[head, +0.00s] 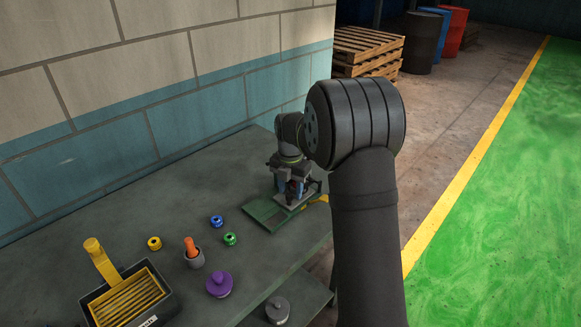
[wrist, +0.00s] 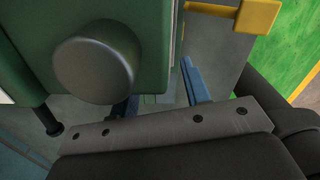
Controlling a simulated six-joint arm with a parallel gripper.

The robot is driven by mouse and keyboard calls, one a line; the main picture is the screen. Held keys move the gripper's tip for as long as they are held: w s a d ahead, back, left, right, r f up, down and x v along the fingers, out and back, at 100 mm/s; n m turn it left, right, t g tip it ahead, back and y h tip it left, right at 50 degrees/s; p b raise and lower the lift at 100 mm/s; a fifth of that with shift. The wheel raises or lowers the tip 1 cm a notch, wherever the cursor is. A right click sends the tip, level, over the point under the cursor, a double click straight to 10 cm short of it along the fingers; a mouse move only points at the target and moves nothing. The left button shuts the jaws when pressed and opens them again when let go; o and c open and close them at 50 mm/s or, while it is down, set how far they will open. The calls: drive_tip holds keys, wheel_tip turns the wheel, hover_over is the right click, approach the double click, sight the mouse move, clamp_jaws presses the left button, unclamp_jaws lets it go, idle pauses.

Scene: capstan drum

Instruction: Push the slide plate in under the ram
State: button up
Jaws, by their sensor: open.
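My gripper (head: 289,190) is low over the green press frame (head: 259,214) at the bench's far right in the head view, and its arm hides much of the press. In the wrist view its two blue fingers (wrist: 160,98) are apart, with nothing seen gripped between them. A green press body with a round grey knob (wrist: 95,62) fills the upper left there.
A wall (head: 90,130) stands behind. The bench's left middle is clear.

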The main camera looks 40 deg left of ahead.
wheel_tip(320, 180, up, 16)
drive_tip(key=shift+r, duration=0.25)
idle(0.6)
wheel_tip(320, 180, down, 18)
drive_tip(key=shift+r, duration=0.2)
idle(0.3)
drive_tip(key=shift+r, duration=0.1)
